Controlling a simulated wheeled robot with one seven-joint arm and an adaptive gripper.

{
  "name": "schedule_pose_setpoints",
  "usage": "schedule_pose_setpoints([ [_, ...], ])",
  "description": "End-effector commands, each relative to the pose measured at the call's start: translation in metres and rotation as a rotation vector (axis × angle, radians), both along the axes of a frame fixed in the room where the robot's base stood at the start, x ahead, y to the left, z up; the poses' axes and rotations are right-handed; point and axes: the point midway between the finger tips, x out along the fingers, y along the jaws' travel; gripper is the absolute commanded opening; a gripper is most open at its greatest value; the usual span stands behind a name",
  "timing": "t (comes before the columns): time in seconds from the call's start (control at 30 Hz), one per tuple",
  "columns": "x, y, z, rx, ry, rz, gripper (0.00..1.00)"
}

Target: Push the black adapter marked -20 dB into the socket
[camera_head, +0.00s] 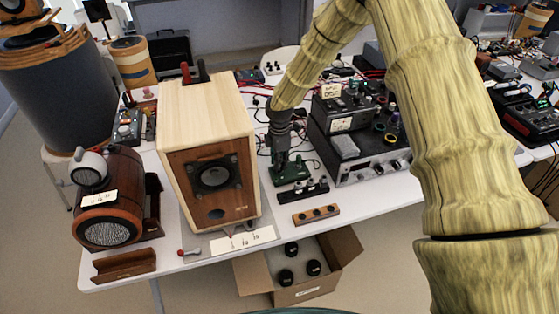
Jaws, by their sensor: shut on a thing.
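My gripper (280,146), dark grey, points down from the end of the bark-textured arm, right of the wooden speaker. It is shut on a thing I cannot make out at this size. A dark green block or stand (291,172) is just below the fingertips; I cannot tell whether they touch. In front of it lies a black strip with several upright parts (303,190). A wooden strip with dark round spots (316,214) lies nearer the table edge. No -20 dB marking is legible, so I cannot tell which part is the adapter or the socket.
A pale wooden speaker (212,150) stands close left of my gripper. Stacked black and silver devices (360,150) stand close right, with cables behind. A brown barrel-shaped speaker (108,205) is at left. An open cardboard box (306,292) with black round things sits below the table's front edge.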

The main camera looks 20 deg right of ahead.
Motion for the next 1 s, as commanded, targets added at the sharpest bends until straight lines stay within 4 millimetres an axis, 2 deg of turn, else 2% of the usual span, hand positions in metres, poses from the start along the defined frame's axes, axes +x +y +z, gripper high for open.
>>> schedule_pose_setpoints([
  [0.53,-0.0014,-0.0004,-0.0100,-0.001,0.003,0.000,0.05],
  [0.57,-0.0013,-0.0002,-0.0096,0.000,0.003,0.000,0.24],
  [0.67,-0.0012,-0.0002,-0.0093,0.000,0.003,0.000,0.43],
  [0.7,-0.0011,-0.0002,-0.0092,0.000,0.002,0.000,0.46],
  [1.0,-0.0007,-0.0001,-0.0081,0.000,0.002,0.000,0.46],
])
